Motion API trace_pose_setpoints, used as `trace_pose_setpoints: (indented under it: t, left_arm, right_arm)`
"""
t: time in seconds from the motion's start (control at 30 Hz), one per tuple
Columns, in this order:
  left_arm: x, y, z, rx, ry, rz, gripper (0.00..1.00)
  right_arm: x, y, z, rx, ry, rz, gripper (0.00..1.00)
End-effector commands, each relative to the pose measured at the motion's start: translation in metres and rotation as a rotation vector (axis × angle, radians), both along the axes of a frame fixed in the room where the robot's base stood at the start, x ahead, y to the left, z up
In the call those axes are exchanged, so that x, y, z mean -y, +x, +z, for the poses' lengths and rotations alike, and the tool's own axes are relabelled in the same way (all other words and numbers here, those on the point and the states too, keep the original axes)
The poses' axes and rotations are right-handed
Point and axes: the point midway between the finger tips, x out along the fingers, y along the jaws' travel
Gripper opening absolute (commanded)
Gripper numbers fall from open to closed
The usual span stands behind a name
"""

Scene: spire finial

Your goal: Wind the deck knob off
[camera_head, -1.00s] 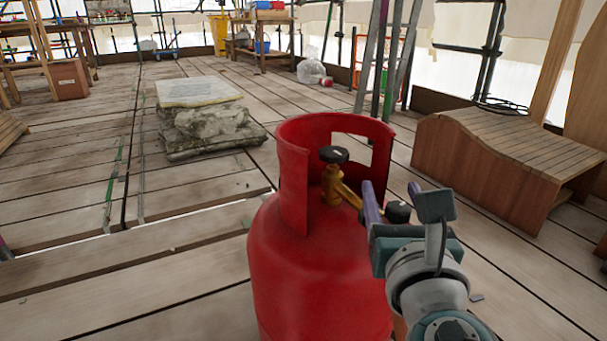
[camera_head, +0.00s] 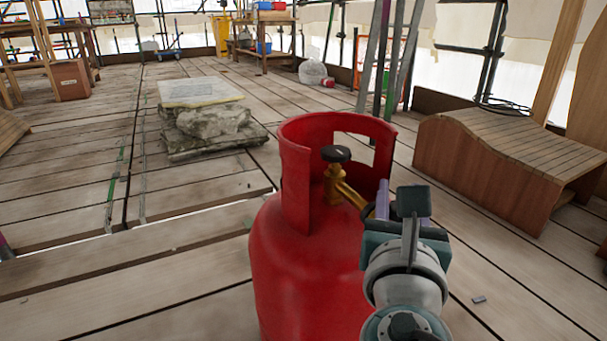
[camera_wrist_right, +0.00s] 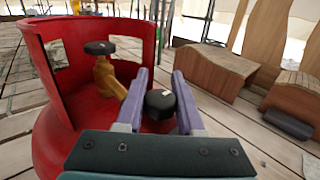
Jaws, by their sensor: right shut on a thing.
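A red gas cylinder (camera_head: 305,255) with a raised collar stands in front of me. Inside the collar is a brass valve (camera_head: 335,188) with a black handwheel (camera_head: 335,153) on top. A brass arm slopes from the valve toward a second black knob (camera_wrist_right: 160,103), seen in the right wrist view. That knob sits between the two purple fingers of my right gripper (camera_wrist_right: 160,80), which is shut on it. In the head view the right gripper (camera_head: 393,202) is over the cylinder's right side and largely hides this knob. My left gripper is in neither view.
A stack of stone blocks (camera_head: 205,125) is at the left. Bare floorboards (camera_head: 120,300) lie left of the cylinder, with a gap between boards.

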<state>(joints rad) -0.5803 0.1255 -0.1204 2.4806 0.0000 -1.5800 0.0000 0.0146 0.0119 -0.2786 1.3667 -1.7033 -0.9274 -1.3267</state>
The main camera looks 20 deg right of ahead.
Motion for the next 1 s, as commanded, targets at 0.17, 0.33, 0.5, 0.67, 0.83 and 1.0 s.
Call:
trace_pose_setpoints:
  t: [0.17, 0.33, 0.5, 0.67, 0.83, 1.0]
  left_arm:
    - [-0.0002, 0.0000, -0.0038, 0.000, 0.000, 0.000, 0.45]
    - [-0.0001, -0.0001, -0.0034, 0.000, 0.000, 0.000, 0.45]
    - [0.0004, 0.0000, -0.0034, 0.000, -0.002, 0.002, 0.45]
    - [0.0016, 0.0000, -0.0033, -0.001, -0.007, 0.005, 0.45]
    - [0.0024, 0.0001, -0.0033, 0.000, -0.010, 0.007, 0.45]
    - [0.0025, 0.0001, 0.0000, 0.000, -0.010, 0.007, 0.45]
  right_arm:
    - [0.0013, -0.0017, -0.0010, -0.002, 0.001, -0.086, 0.00]
    - [0.0017, -0.0020, -0.0006, -0.002, 0.000, -0.087, 0.00]
    - [0.0017, -0.0020, -0.0005, -0.002, 0.000, -0.086, 0.48]
    - [0.0017, -0.0019, -0.0004, -0.001, 0.000, -0.085, 0.66]
    - [0.0017, -0.0019, -0.0003, -0.001, 0.000, -0.085, 0.68]
    - [-0.0019, -0.0057, 0.0006, -0.003, 0.000, -0.084, 0.68]
